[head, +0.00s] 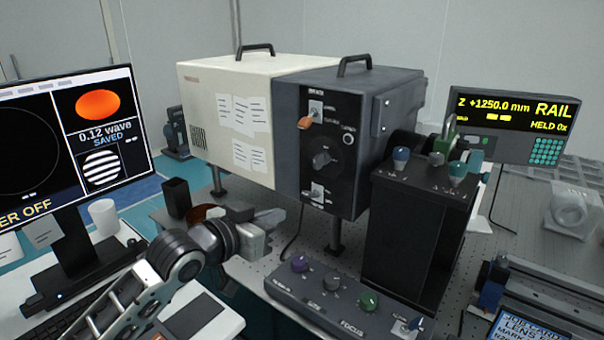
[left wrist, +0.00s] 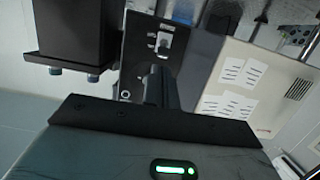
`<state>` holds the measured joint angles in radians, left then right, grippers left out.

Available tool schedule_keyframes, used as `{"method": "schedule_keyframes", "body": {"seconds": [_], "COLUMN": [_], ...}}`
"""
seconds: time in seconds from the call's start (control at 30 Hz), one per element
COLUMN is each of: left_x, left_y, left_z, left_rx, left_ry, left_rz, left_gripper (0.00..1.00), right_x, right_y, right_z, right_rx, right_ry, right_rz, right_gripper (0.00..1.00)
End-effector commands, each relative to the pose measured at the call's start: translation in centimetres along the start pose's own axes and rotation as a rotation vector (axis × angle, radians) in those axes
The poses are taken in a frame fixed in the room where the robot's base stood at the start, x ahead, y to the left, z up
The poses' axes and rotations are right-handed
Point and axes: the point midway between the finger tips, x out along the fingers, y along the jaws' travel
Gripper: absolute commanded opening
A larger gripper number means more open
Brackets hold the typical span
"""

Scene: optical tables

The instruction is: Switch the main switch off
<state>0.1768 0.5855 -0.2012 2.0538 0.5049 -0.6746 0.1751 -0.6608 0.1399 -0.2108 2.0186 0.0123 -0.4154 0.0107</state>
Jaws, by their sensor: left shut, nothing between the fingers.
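The beige-and-dark instrument box (head: 312,82) has a black front panel (head: 345,185). On it are an upper switch with an orange-tipped lever (head: 305,123), a round knob (head: 322,158) and a lower toggle switch (head: 317,192). The labels are too small to tell which is the main switch. My left gripper (head: 268,222) is shut and empty, in front of the box, below and left of the panel. In the left wrist view, the shut fingers (left wrist: 158,88) point at the panel, and one switch (left wrist: 162,42) shows beyond them. The orange lever is hidden there. My right gripper is not in view.
A control pad with knobs (head: 345,302) lies below the panel. A tall black box with levers (head: 412,225) stands right of it. A monitor (head: 75,140) at left reads "ER OFF" at its lower edge. A black cup (head: 177,198) and white cup (head: 103,216) stand near my left arm.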

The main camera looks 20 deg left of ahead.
Motion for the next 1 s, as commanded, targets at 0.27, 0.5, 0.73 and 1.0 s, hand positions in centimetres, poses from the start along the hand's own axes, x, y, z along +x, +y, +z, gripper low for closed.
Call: {"method": "schedule_keyframes", "body": {"seconds": [0.27, 0.5, 0.73, 1.0], "left_x": [0.0, 0.3, 3.4, 8.1], "left_y": [-1.0, -1.0, -1.0, -1.0], "left_z": [-3.0, -3.1, -3.3, -3.4], "left_rx": [0.009, 0.009, 0.006, 0.009], "left_ry": [0.024, 0.026, 0.027, 0.026], "left_rz": [-0.004, -0.004, -0.004, -0.004], "left_gripper": [0.00, 0.00, 0.00, 0.00], "right_x": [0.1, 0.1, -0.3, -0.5], "right_y": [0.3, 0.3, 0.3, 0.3], "right_z": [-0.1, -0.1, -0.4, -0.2], "right_rx": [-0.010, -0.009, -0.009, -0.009], "right_ry": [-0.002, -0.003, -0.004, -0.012], "right_rz": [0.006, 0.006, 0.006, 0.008], "right_gripper": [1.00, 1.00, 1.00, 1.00]}}
